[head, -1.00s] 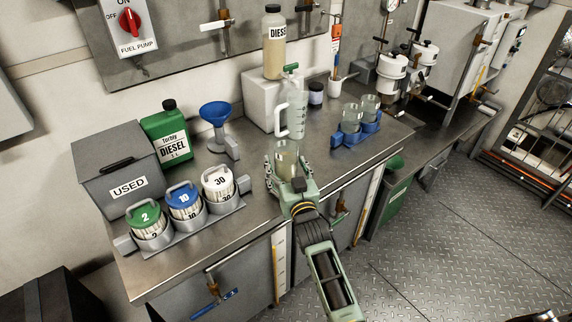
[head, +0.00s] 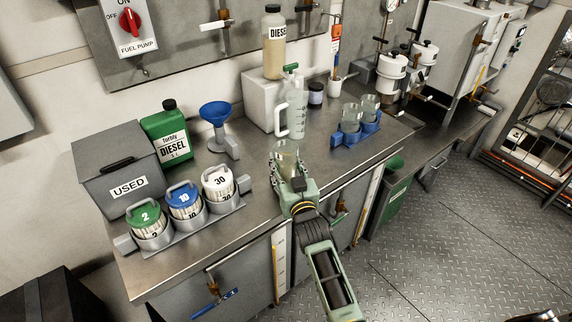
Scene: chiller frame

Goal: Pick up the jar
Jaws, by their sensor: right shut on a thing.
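A clear glass jar (head: 288,152) stands upright near the front edge of the steel counter (head: 255,182). My right gripper (head: 288,167) reaches up from the lower right and is shut on this jar, its fingers on either side of the lower part. The fingers and palm hide the jar's base, so I cannot tell whether it still touches the counter. Two similar jars sit in a blue holder (head: 345,138) to the right. My left gripper is not in view.
A clear plastic jug (head: 296,112) stands just behind the held jar. A blue funnel (head: 216,115), a green diesel can (head: 166,135) and a rack of lidded canisters (head: 240,201) stand to the left. A diesel bottle (head: 274,50) stands on a white block behind.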

